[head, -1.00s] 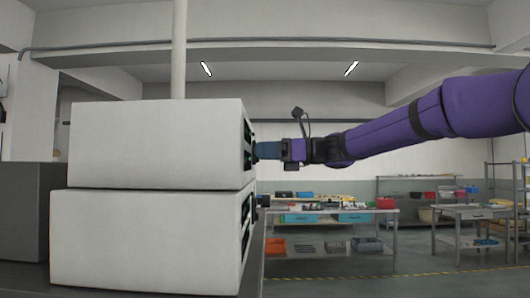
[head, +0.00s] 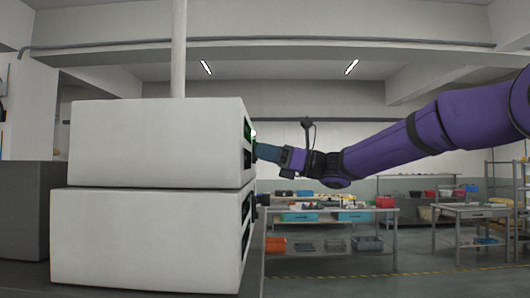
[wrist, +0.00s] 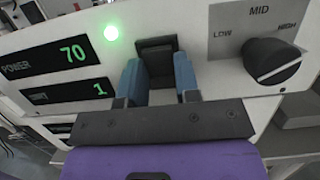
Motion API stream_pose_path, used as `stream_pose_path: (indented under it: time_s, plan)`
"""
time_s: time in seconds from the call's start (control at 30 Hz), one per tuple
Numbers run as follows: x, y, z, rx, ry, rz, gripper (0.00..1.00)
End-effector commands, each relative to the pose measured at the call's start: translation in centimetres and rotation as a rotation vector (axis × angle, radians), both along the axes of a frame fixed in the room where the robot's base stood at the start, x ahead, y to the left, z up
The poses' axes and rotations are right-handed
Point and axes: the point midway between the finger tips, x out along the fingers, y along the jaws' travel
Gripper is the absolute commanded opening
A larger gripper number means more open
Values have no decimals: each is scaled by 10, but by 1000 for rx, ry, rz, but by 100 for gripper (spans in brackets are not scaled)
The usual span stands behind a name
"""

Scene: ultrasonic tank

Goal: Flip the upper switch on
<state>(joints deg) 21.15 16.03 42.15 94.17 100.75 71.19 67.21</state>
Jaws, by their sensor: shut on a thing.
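The upper switch (wrist: 157,48) is a black rocker in a dark frame on the upper unit's (head: 155,145) white front panel. My gripper (wrist: 158,72) has its blue fingers on either side of the switch, shut on it. In the head view my gripper (head: 262,151) is at the upper unit's front face, tilted. The fingers partly hide the switch. A green light (wrist: 112,33) glows on the panel left of the switch. Two displays read 70 (wrist: 72,53) and 1 (wrist: 99,88) in green.
A black knob (wrist: 272,62) marked LOW, MID and HIGH is right of the switch. A second white unit (head: 145,240) stands under the upper one, with a dark knob (head: 263,200) sticking out. Work tables (head: 340,212) stand far behind. The space right of the units is open.

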Motion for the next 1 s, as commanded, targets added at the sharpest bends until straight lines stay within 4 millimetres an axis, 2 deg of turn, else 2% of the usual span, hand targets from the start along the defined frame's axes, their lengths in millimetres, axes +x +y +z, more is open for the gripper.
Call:
stream_pose_path:
  time_s: [0.3,0.33,0.4,0.43,0.77,0.87,1.0]
  plan:
    - [0,0,-1,6,1,-1,6]
    - [0,0,-1,6,1,-2,37]
    - [0,0,-1,6,1,-1,53]
    - [0,0,-1,6,1,-1,55]
    - [0,-4,-1,5,1,-3,55]
    - [0,-14,-4,5,0,-3,55]
    - [0,-37,-10,4,0,-5,55]
